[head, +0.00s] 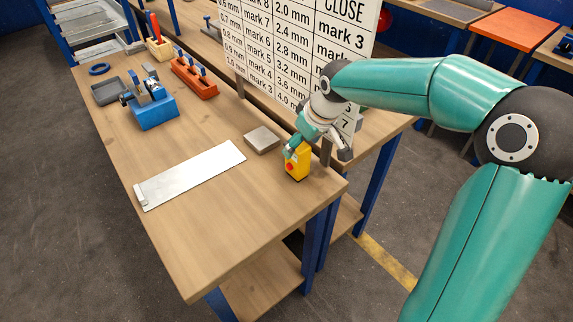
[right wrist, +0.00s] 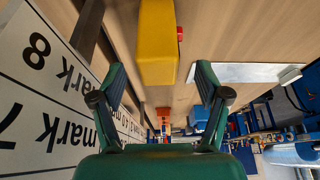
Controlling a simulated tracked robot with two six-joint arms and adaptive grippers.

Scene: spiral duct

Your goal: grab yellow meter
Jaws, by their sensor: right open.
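The yellow meter (head: 297,164) is a small upright box with a red button, standing near the right edge of the wooden table. In the right wrist view the yellow meter (right wrist: 157,40) shows large, its red button on the right side. My right gripper (head: 317,149) is open right at the meter, one finger overlapping its top in the head view. In the right wrist view the fingers of my right gripper (right wrist: 160,72) are spread to either side of the meter's near end, with gaps visible. I cannot tell whether either finger touches it. My left gripper is not in view.
A grey block (head: 262,139) lies left of the meter, and a flat metal plate (head: 192,174) lies farther left. A blue vise-like holder (head: 155,112) and a red tool rack (head: 194,78) stand farther back. A white chart board (head: 290,45) rises behind my gripper. The table's front is clear.

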